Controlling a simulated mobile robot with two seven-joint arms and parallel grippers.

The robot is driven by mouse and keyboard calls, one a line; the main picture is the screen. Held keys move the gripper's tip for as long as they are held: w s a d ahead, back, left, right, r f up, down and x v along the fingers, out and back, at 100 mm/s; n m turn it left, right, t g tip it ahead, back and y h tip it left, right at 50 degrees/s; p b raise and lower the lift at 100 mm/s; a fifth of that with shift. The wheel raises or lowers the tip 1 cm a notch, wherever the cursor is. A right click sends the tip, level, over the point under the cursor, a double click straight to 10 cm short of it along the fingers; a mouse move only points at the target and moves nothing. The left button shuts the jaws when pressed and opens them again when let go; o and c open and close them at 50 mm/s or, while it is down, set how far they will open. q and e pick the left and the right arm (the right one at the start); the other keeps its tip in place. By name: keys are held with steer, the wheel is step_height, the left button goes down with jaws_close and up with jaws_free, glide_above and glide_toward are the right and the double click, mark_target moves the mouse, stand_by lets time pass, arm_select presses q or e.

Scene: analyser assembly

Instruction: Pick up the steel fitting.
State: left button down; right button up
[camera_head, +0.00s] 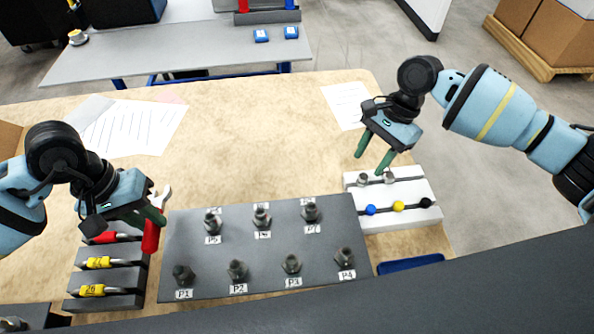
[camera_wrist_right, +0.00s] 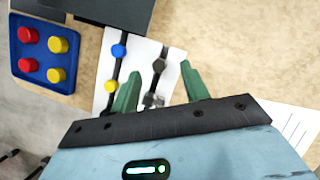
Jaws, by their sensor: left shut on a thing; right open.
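Two steel fittings sit in the back slot of a white block: the left one (camera_head: 363,179) and the right one (camera_head: 389,177). In the right wrist view one fitting (camera_wrist_right: 160,65) looks dark, and the other (camera_wrist_right: 150,100) lies nearer the palm. My right gripper (camera_head: 370,163) is open and empty, its green fingers pointing down just above and behind these fittings. In the wrist view its fingers (camera_wrist_right: 160,85) appear on either side of the fitting row. My left gripper (camera_head: 158,208) is shut on a red-handled wrench (camera_head: 151,236), held upright over the left rack.
A grey plate (camera_head: 335,285) carries several fittings labelled P1 to P7. The white block (camera_head: 433,222) also holds blue, yellow and black balls. A rack (camera_head: 110,301) with labelled tools is at left. A blue tray (camera_wrist_right: 19,78) holds red and yellow caps.

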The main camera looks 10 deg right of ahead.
mark_target(365, 175)
steer(key=f, duration=0.4)
steer(key=shift+s+a+f, duration=0.15)
steer(key=shift+s, duration=0.15)
steer(key=shift+a+f, duration=0.2)
steer(key=shift+f, duration=0.25)
jaws_close()
